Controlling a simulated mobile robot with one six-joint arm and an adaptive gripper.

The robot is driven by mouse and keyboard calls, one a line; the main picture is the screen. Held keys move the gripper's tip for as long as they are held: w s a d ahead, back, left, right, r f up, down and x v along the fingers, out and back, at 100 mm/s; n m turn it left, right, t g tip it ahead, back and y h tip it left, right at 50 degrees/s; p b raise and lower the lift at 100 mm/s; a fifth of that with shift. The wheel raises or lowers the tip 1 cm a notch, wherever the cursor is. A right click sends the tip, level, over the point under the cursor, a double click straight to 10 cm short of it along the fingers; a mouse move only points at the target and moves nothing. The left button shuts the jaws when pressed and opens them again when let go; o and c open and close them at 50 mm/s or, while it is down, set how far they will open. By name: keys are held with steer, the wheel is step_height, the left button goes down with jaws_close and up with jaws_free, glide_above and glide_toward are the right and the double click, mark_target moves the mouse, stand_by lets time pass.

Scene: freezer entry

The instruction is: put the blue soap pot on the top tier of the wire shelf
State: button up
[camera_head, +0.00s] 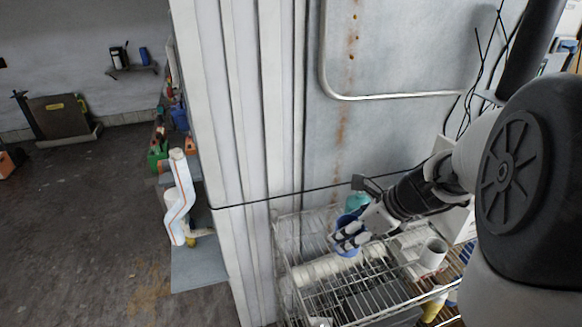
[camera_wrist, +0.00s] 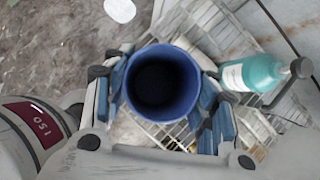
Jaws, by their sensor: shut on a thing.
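The blue soap pot (camera_wrist: 191,72) is a round, open-topped pot. My gripper (camera_wrist: 165,103) is shut on it, with fingers on both sides in the wrist view. In the head view my gripper (camera_head: 352,238) and the pot (camera_head: 345,247) are over the wire shelf (camera_head: 310,312). The shelf's wire also shows below the pot in the wrist view (camera_wrist: 180,134). I cannot tell whether the pot touches the top tier or is just above it. The gripper fingers hide part of the pot in the head view.
A teal bottle with a dark pump (camera_wrist: 258,73) stands close to the right of the pot; it shows behind my gripper in the head view (camera_head: 356,202). A white cup (camera_head: 433,254) is on the shelf at right. White rolls (camera_head: 315,271) lie at left. A wall stands behind.

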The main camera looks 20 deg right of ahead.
steer(key=a+f+n+g+h+b, duration=0.2)
steer(key=a+f+n+g, duration=0.4)
steer(key=n, duration=0.8)
steer(key=a+f+n+g+h+b, duration=0.1)
steer(key=a+f+n+g+b, duration=0.2)
steer(key=a+f+n+g, duration=0.3)
step_height(320, 180, down, 6)
steer(key=n, duration=0.8)
steer(key=shift+w+a+r+n+h, duration=0.15)
steer(key=shift+a+r+n+h, duration=0.05)
steer(key=shift+a+n+h, duration=0.2)
